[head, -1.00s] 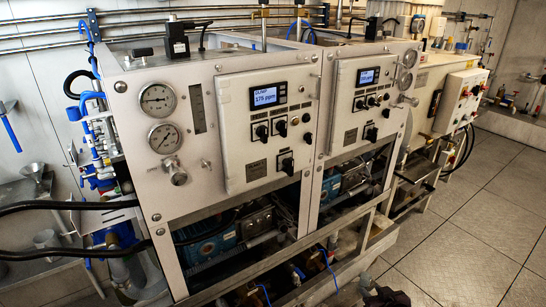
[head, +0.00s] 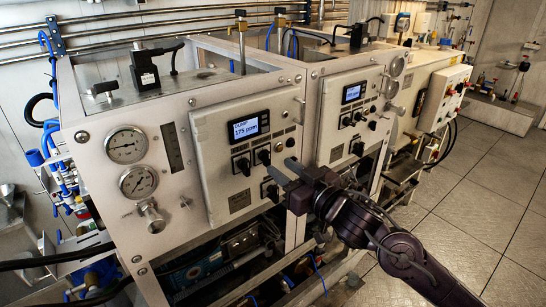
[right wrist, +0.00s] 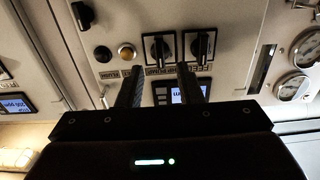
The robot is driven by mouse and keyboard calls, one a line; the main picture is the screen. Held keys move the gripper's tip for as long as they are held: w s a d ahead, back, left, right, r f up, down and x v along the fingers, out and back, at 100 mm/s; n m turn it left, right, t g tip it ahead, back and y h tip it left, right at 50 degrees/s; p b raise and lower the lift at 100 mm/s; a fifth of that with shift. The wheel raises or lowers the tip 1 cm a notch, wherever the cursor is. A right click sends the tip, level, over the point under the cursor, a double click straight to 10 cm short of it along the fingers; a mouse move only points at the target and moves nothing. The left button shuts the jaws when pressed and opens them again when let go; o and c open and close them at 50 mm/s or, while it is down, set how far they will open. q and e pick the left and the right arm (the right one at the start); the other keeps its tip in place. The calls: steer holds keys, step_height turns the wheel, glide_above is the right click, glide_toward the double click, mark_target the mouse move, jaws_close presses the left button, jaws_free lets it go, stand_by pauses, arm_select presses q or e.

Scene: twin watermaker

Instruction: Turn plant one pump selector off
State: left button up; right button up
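The left cabinet's control panel (head: 250,155) has a lit display (head: 249,126) reading about 175 ppm. Below the display are two black rotary selectors, the left one (head: 242,163) and the right one (head: 264,156). A third selector (head: 272,191) sits lower on the panel. In the right wrist view, which is upside down, the two selectors (right wrist: 158,50) (right wrist: 199,46) stand side by side beyond the fingers, with a pump label beside them. My right gripper (head: 283,168) is open and empty in front of the panel's lower right; contact cannot be told. My left gripper is not in view.
A second panel (head: 352,120) with its own display and selectors is to the right. Two pressure gauges (head: 127,145) (head: 138,182) and a valve knob (head: 151,216) are on the left cabinet's face. The floor (head: 490,220) at right is open.

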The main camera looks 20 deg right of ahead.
mark_target(269, 159)
steer(key=p+x, duration=0.1)
steer(key=x, duration=0.3)
steer(key=shift+c, duration=0.3)
jaws_close()
